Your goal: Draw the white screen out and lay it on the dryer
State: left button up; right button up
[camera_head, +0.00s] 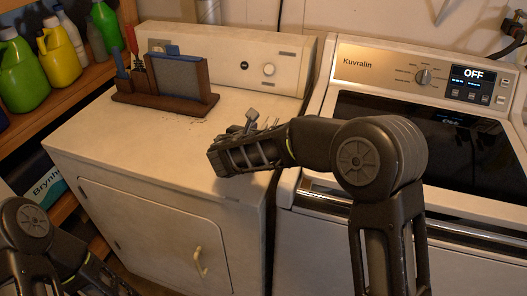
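The dryer (150,143) is the white machine on the left, with a flat top. A dark brown wooden holder (205,88) stands at the back left of its top. A flat upright panel (181,76), greyish with a blue upper edge, sits in the holder; it may be the white screen, but its face looks grey in this light. My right gripper (248,124) is over the dryer's top, in front and to the right of the holder, apart from it. Its fingers are small and partly hidden, so their opening is unclear. My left arm is at the lower left; its fingers are not discernible.
A washer (350,107) marked Kuvralin stands to the right, its display reading OFF. Shelves at the left hold green and yellow bottles (59,57). The holder also bears a slim blue item (120,64) and a red-handled item (132,42). The dryer's front top is clear.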

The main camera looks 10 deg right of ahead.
jog(key=shift+x, duration=1)
jog(key=shift+c, duration=0.6)
grip_shut()
dwell(0.4)
